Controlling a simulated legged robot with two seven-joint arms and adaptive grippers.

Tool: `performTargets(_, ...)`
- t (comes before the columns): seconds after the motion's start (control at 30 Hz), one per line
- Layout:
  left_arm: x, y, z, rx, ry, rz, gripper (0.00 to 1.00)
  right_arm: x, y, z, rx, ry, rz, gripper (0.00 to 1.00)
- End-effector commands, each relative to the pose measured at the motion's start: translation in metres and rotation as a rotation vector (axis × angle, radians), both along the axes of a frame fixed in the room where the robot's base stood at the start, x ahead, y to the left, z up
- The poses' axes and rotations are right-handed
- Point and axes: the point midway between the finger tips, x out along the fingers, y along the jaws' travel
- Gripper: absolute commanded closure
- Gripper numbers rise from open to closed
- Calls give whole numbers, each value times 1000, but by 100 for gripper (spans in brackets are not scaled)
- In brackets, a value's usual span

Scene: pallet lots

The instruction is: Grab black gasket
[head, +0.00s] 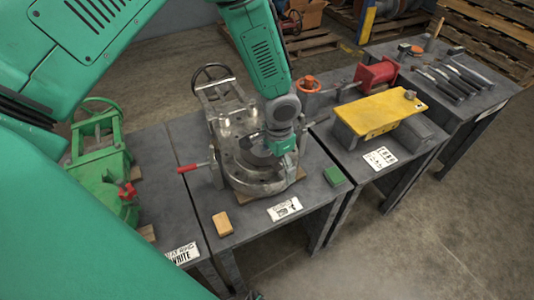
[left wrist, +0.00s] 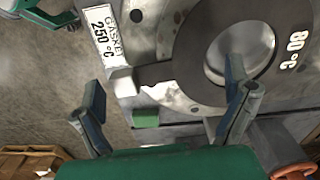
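The black gasket is a flat dark ring (left wrist: 190,50) with a tab (left wrist: 155,72) in the left wrist view. It lies on the round metal flange (left wrist: 172,100), and "80 °C" is printed beside its centre. In the head view it is a dark patch (head: 258,152) on the flange, partly hidden by my gripper. My left gripper (left wrist: 165,80) is open, with its two fingers wide apart. The tab shows between the fingers, and I see no grip on it. The left gripper is above the flange in the head view (head: 281,148).
A green block (head: 334,176) and a tan block (head: 222,223) lie near the flange. A red-handled lever (head: 193,167) sticks out left. A green valve (head: 100,165) stands farther left. A yellow-topped fixture (head: 380,112) and hand tools (head: 450,82) are on tables at right.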

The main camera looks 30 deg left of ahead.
Motion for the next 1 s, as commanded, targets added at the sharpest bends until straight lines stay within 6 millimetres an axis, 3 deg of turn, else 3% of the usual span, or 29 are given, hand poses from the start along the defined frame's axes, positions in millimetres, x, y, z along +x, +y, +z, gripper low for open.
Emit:
performTargets(0.03, 0, 0, 0, 0, 0, 0, 28, 0, 0, 0, 0, 0, 0, 74)
performTargets(0.13, 0, 0, 0, 0, 0, -1, 63, 0, 0, 0, 0, 0, 0, 74)
performTargets(0.17, 0, 0, 0, 0, 0, -1, 64, 0, 0, 0, 0, 0, 0, 74)
performTargets(0.23, 0, -1, 0, 0, 1, -1, 85, 0, 0, 0, 0, 0, 0, 74)
performTargets(0.33, 0, 0, -1, 0, 3, -1, 100, 0, 0, 0, 0, 0, 0, 74)
performTargets(0.83, -1, 4, -4, 0, 8, 1, 100, 0, 0, -1, 0, 0, 0, 74)
performTargets(1.0, 0, 3, 11, 2, 6, 0, 100, 0, 0, 2, 0, 0, 0, 74)
